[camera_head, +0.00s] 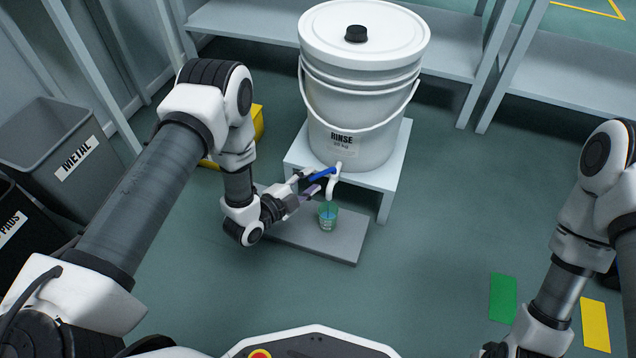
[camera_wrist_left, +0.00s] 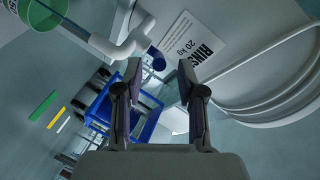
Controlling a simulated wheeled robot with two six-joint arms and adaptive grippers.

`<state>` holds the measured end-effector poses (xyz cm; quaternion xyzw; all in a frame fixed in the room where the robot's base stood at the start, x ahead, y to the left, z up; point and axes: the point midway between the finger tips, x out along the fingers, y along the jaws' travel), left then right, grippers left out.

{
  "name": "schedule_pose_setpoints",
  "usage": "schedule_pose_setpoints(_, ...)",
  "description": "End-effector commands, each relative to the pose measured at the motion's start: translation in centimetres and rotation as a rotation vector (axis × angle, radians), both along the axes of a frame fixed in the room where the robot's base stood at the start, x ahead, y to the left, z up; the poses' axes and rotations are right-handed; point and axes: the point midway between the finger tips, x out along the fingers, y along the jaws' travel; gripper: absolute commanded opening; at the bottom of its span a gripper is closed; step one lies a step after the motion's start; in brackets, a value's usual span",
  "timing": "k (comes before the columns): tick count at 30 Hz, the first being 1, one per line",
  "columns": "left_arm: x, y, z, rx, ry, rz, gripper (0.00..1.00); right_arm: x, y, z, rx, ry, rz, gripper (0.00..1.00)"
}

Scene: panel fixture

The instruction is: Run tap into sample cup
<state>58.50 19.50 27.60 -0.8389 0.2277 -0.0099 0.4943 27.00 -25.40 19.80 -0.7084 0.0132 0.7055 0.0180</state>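The white tap (camera_head: 333,184) with a blue lever (camera_head: 322,173) sticks out low on the front of the white RINSE bucket (camera_head: 362,110). The lever points left. The tap's white body also shows in the left wrist view (camera_wrist_left: 128,44). The green, see-through sample cup (camera_head: 328,220) stands upright below the spout; part of it shows at that view's top left corner (camera_wrist_left: 42,12). My right gripper is mostly cut off at the bottom edge.
The cup stands on a grey slab (camera_head: 300,238) on the floor. The bucket rests on a white stool (camera_head: 385,178). A METAL bin (camera_head: 75,150) stands at left, with a yellow object (camera_head: 258,122) behind my left arm. Green (camera_head: 503,297) and yellow (camera_head: 594,323) floor patches lie at right.

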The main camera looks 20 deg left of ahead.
Motion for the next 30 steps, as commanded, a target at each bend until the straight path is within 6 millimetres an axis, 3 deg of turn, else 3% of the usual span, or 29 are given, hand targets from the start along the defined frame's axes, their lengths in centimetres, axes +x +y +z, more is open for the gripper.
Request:
schedule_pose_setpoints(1,0.9,-0.5,-0.7,0.002,-0.004,-0.002,0.39,0.0,0.0,-1.2,0.0,-0.001,-0.001,0.4)
schedule_pose_setpoints(6,3.0,-1.4,-1.0,0.0,0.0,0.0,0.39,0.1,0.0,-2.1,0.0,-0.003,-0.004,0.4)
schedule_pose_setpoints(14,3.4,-1.5,-0.9,0.0,0.004,0.002,0.39,0.1,-0.1,-2.0,-0.001,-0.003,-0.005,0.4)
schedule_pose_setpoints(18,3.4,-1.5,-0.9,-0.001,0.004,0.002,0.0,0.1,-0.1,-2.0,0.0,-0.003,-0.005,0.4)
schedule_pose_setpoints(30,3.5,-1.4,-0.8,-0.001,0.004,-0.016,0.0,0.1,-0.1,-1.9,0.0,-0.002,-0.004,0.4)
